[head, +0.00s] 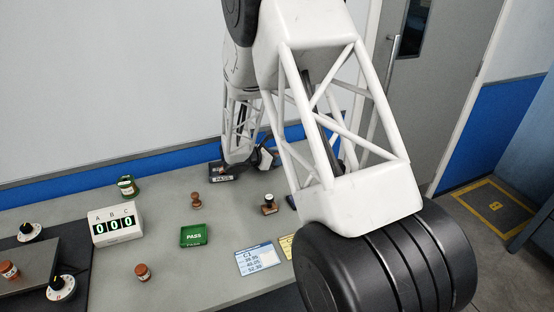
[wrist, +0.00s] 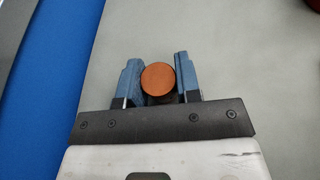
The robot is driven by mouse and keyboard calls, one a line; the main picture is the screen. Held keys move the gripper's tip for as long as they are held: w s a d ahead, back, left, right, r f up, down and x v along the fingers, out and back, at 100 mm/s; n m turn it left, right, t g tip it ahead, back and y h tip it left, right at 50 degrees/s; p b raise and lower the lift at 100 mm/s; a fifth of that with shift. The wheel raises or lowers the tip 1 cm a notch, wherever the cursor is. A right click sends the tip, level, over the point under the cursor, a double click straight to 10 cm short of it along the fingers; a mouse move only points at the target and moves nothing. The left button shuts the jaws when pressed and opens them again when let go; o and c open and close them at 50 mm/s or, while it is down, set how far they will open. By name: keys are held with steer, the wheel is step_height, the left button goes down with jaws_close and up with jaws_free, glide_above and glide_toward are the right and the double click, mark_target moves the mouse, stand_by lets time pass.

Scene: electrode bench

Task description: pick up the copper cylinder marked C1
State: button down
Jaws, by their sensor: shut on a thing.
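In the wrist view, a copper cylinder (wrist: 158,78) shows its round, plain orange end between the two blue fingers of my gripper (wrist: 158,62). The fingers are shut on it, one on each side. I cannot read a C1 mark on it from here. In the head view, my gripper (head: 262,158) is at the back of the bench, near the blue wall band, and the cylinder in it is too small and covered to tell clearly. A card headed C1 (head: 255,259) with lines of numbers lies on the bench front.
A dark PASS block (head: 222,177) is beside my gripper. Two stamp-like pieces (head: 196,200) (head: 268,204), a green PASS pad (head: 193,236), an ABC counter (head: 116,225), a green-banded jar (head: 127,186) and a copper-coloured piece (head: 142,272) stand on the grey bench. Knobs are at left.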

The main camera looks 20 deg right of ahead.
steer(key=shift+r, duration=4.75)
